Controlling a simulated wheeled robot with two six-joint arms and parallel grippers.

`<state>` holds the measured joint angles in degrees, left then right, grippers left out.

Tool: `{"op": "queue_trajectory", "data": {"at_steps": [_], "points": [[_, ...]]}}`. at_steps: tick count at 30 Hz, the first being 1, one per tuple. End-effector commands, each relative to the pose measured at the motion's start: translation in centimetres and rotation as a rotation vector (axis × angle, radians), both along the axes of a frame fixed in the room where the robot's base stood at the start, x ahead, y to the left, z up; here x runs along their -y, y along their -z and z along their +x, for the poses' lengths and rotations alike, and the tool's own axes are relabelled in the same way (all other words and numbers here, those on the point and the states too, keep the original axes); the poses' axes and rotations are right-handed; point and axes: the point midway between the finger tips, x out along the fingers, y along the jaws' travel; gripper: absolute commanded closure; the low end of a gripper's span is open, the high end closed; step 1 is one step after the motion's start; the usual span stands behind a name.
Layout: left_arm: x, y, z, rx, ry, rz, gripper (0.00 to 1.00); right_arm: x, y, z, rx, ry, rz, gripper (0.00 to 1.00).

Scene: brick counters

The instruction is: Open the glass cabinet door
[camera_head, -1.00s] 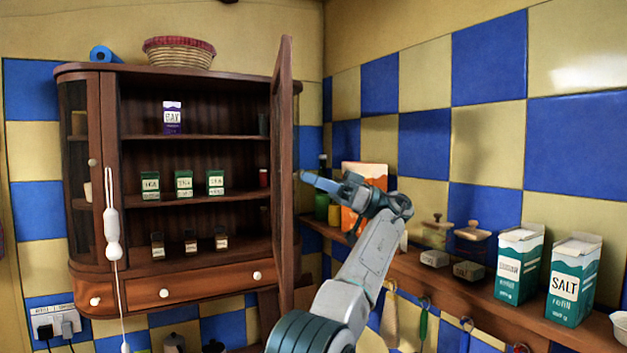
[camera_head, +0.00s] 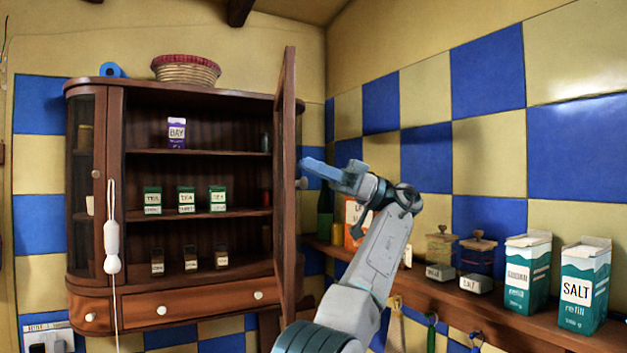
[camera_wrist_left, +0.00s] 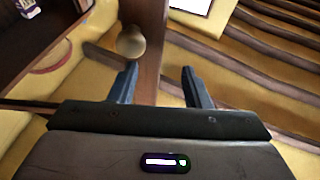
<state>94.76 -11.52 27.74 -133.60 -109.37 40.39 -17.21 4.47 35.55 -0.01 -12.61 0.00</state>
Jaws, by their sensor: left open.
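The cabinet (camera_head: 95,88) is dark brown wood and hangs on the wall at left. Its door (camera_head: 288,110) stands swung out, almost edge-on to me, so the shelves show. A round door knob (camera_head: 302,183) sits on the door's right side and also shows in the left wrist view (camera_wrist_left: 131,42). My left gripper (camera_head: 312,172) is open and empty, its fingers by the door near the knob. In the left wrist view, the door's wooden edge (camera_wrist_left: 150,45) lies between the fingertips; I cannot tell whether they touch it. My right gripper is out of view.
Cartons and jars stand on the shelves, among them a purple BAY carton (camera_head: 177,132). A basket (camera_head: 186,70) sits on top of the cabinet. A right-hand shelf (camera_head: 430,285) carries a salt carton (camera_head: 583,285) and jars. A white cord pull (camera_head: 112,245) hangs at left.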

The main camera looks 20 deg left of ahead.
Motion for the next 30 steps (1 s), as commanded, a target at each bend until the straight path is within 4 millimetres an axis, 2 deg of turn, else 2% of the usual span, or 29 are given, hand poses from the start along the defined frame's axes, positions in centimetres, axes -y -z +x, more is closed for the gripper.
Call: {"op": "queue_trajectory", "data": {"at_steps": [1, 8, 15, 21, 30], "points": [[0.3, 0.8, -0.7, 0.005, 0.004, -0.001, 0.56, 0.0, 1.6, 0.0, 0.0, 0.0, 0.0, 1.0], [1.6, 0.4, -4.4, 0.006, 0.003, -0.001, 0.56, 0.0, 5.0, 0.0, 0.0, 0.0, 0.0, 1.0], [3.2, -0.2, -9.0, 0.006, 0.002, 0.0, 0.56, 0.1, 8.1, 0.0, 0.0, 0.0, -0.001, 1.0], [4.1, -0.9, -11.5, 0.003, 0.001, 0.0, 0.56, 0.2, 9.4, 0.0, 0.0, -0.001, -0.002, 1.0], [4.3, -1.3, -12.3, 0.0, 0.0, 0.0, 0.56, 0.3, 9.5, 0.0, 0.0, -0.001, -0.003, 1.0]]}}
